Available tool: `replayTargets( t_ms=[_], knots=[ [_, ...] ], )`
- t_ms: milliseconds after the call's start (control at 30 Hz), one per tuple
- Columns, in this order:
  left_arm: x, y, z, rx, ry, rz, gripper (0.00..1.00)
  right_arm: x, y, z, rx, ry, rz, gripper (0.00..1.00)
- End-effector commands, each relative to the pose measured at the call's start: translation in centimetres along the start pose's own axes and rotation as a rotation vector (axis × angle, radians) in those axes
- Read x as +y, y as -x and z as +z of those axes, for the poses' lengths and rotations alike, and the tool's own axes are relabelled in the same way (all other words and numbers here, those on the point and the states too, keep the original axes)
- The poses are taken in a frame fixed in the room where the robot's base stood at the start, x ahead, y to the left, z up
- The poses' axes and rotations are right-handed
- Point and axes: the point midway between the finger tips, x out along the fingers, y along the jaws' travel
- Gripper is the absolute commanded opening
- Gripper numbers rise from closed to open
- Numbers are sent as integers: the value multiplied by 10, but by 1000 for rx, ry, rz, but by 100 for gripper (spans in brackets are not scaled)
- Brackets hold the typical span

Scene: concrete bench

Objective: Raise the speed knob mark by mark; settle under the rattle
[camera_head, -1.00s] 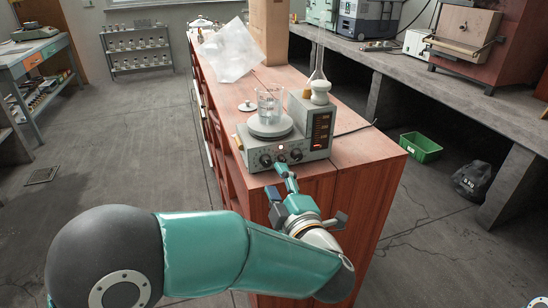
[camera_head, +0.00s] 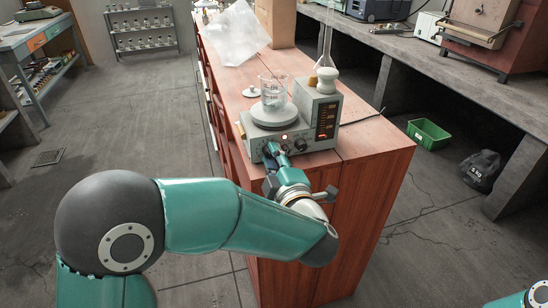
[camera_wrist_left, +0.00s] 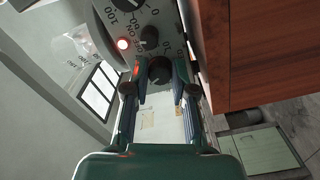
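The hotplate stirrer (camera_head: 314,118) stands at the near end of the wooden cabinet top. A glass beaker (camera_head: 273,92) with clear liquid sits on its round plate (camera_head: 272,116). My left gripper (camera_head: 270,151) reaches the front panel and hides part of its controls. In the left wrist view, my left gripper's (camera_wrist_left: 160,76) fingers stand on either side of a dark knob (camera_wrist_left: 159,70), with narrow gaps seeming to show. A smaller switch knob (camera_wrist_left: 149,37), a lit lamp (camera_wrist_left: 123,44) and another dial (camera_wrist_left: 127,4) lie beyond. My right gripper is out of view.
A small white lid (camera_head: 251,91), a plastic sheet (camera_head: 235,35) and a cardboard box (camera_head: 275,22) are behind. A green crate (camera_head: 428,134) and dark bag (camera_head: 481,168) are on the floor at right.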

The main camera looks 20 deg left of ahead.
Motion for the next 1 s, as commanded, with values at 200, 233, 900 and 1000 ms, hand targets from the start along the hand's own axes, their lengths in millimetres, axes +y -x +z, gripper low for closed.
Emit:
replayTargets(
  t_ms=[200, 233, 900, 1000],
  knots=[
    [-2, 0, 0, 0, -18, -4, 0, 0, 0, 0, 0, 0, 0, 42],
    [-2, 0, 0, 0, -32, -5, 0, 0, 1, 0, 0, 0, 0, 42],
    [-4, 1, 0, -2, -445, -7, 0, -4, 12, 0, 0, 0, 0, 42],
    [-5, 1, 0, -2, -444, -7, 34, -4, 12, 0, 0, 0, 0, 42]
  ],
)
